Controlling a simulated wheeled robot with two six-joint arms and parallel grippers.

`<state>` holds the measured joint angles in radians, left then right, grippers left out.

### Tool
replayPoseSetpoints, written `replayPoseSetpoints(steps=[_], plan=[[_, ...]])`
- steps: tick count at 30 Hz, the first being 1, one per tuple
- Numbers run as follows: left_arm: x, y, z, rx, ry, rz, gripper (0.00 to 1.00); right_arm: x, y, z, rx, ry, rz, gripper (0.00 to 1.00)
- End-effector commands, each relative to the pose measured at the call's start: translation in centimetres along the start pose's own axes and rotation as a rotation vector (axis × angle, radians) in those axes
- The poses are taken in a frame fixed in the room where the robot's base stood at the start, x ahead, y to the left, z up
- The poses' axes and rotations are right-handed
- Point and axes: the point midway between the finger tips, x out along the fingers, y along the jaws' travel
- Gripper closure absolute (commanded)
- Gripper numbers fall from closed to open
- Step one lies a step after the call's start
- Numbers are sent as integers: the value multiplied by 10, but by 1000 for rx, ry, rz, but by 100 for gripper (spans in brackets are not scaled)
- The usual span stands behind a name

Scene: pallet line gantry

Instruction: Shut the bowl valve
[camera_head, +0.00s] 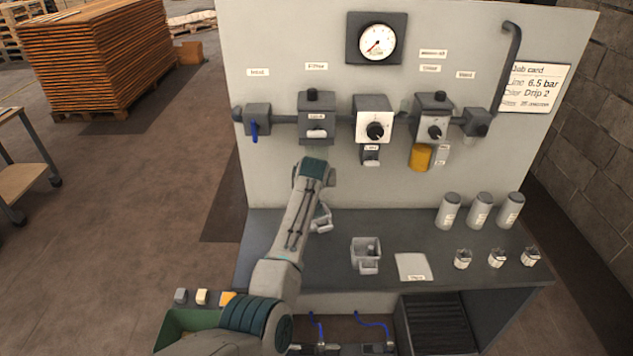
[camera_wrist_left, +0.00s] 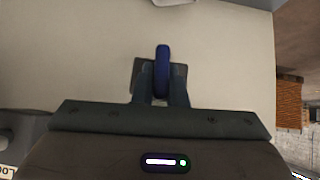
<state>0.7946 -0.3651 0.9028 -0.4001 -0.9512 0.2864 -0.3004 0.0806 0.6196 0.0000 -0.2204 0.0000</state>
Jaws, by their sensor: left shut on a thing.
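My left arm reaches up from the bottom of the head view to the board, and its dark wrist (camera_head: 313,167) is just below the second unit (camera_head: 315,118) from the left. The wrist hides the gripper and what it grips there. In the left wrist view a blue lever (camera_wrist_left: 162,68) stands upright against a dark grey body (camera_wrist_left: 142,75). The fingers of my left gripper (camera_wrist_left: 161,92) are shut on its lower part, one on each side. A separate blue lever (camera_head: 254,131) hangs from the leftmost valve, apart from my gripper. My right gripper is not in view.
A gauge (camera_head: 377,42) tops the board (camera_head: 270,180). A regulator (camera_head: 374,119) and a unit with an amber bowl (camera_head: 420,157) stand right of my wrist. Grey canisters (camera_head: 480,208), an open grey holder (camera_head: 366,254) and a pale card (camera_head: 414,267) are on the bench.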

Motion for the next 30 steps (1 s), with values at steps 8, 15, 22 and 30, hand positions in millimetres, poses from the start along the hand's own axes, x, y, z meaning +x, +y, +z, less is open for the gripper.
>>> replayPoseSetpoints(steps=[8,15,22,30], plan=[[0,-3,0,-132,1,130,100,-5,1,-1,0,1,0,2],[1,-3,1,-257,2,255,100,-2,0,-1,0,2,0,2],[2,-4,2,-344,1,343,100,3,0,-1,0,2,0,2],[1,-3,1,-391,2,392,100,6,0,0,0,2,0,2]])
